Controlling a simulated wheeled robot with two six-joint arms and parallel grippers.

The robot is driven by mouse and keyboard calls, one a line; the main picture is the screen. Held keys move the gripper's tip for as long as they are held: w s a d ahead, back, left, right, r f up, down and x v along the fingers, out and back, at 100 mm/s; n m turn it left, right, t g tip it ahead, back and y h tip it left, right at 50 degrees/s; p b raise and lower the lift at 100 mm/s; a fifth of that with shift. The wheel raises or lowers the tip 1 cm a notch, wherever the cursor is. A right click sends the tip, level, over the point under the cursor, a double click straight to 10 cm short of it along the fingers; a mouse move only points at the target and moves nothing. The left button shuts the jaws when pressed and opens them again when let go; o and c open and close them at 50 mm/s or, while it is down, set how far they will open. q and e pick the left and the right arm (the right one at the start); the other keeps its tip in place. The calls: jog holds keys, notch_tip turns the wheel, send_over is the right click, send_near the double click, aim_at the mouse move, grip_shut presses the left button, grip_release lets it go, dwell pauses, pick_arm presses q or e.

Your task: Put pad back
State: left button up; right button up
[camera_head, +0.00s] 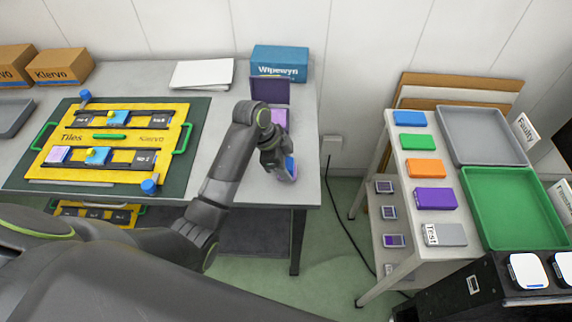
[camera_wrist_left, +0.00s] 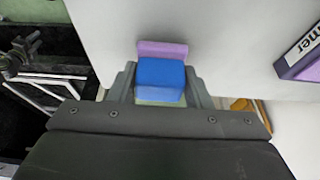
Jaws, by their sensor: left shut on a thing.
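My left gripper (camera_head: 284,170) is shut on a pad (camera_wrist_left: 160,78) with a blue block-shaped body and a lilac layer at its far side. In the head view the pad (camera_head: 291,166) shows partly between the fingers, near the right end of the grey table. A dark purple box (camera_head: 269,91) stands behind it at the back of the table, with a lilac area in front of it. My right gripper is not in view.
A yellow tile frame (camera_head: 62,164) lies on a green mat at left. A blue Wipewyn box (camera_head: 279,60) and white paper (camera_head: 202,73) are at the back. A separate shelf table at right holds coloured boxes and a green tray (camera_head: 477,207).

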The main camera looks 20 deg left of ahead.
pick_arm(q)
jog(key=shift+f, duration=0.3)
jog(key=shift+f, duration=0.15)
jog(key=o, duration=0.9)
jog(key=shift+c, duration=0.2)
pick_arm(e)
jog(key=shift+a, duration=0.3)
pick_arm(q)
jog(key=p+v, duration=0.1)
jog(key=v, duration=1.1)
jog(key=shift+a, duration=0.1)
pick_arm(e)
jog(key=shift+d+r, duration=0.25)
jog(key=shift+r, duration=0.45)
pick_arm(q)
jog(key=shift+s, duration=0.1)
